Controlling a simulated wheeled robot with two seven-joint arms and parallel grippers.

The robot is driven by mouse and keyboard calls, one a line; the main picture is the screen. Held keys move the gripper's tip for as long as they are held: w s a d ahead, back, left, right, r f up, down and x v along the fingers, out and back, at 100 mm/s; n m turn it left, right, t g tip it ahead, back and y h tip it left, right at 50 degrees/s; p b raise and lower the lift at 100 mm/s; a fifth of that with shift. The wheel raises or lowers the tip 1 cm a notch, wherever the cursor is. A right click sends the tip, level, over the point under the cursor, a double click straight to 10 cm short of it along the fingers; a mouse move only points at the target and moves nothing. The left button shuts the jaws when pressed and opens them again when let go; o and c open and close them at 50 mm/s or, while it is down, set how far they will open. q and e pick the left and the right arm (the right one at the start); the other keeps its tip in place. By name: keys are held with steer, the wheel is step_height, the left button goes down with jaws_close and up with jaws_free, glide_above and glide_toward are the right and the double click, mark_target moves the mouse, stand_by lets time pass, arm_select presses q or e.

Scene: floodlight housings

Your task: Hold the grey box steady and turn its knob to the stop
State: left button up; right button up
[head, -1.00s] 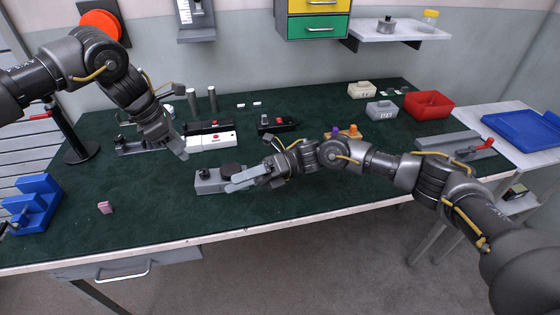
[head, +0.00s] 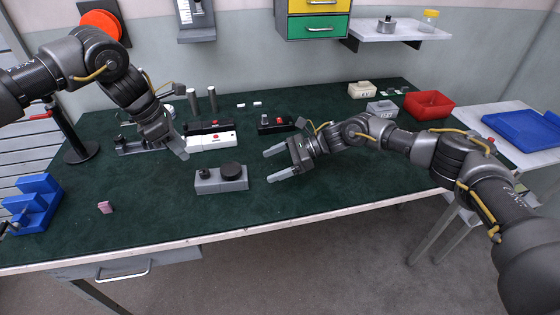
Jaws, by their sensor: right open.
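The grey box (head: 222,185) sits on the dark green mat near the front middle of the table. A wide dark round knob (head: 231,170) is on its right part, and a smaller black knob (head: 205,174) is on its left part. My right gripper (head: 269,166) is open and empty, to the right of the box and apart from it. My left gripper (head: 184,150) is above the mat behind and left of the box, not touching it. Whether its fingers are apart is hard to see.
Behind the box lie a white box with a red button (head: 212,141) and a black box with a red button (head: 280,124). A blue stepped block (head: 34,198) and a small pink block (head: 105,207) are at left. A red bin (head: 429,104) stands back right.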

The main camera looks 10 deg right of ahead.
mark_target(246, 175)
steer(key=x, duration=0.9)
steer(key=shift+a, duration=0.15)
steer(key=shift+c, duration=1.4)
steer(key=c, duration=0.9)
steer(key=shift+o, duration=0.2)
